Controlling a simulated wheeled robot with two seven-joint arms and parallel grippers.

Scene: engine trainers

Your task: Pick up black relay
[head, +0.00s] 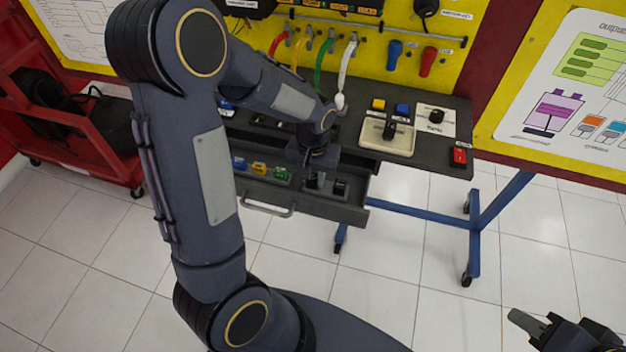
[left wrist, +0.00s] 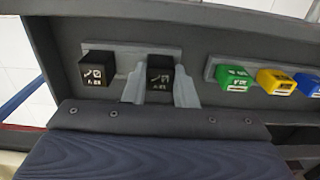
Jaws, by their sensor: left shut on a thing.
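My left gripper (left wrist: 161,88) reaches down into the open drawer (head: 350,213) and is shut on a black relay (left wrist: 160,76) with white markings, one finger on each side. The held relay sits in front of a grey rail; I cannot tell whether it is raised off it. A second black relay (left wrist: 96,70) stands at the left end of that rail, apart from the fingers. In the head view the left gripper (head: 316,180) is over the drawer, with the second relay (head: 340,187) just right of it. My right gripper (head: 528,325) is at the lower right, partly out of frame.
Green (left wrist: 233,78), yellow (left wrist: 275,82) and blue (left wrist: 308,84) relays stand on another rail in the drawer. The drawer walls are close around the gripper. The dark table top (head: 448,150) above holds a red switch (head: 459,156) and other parts.

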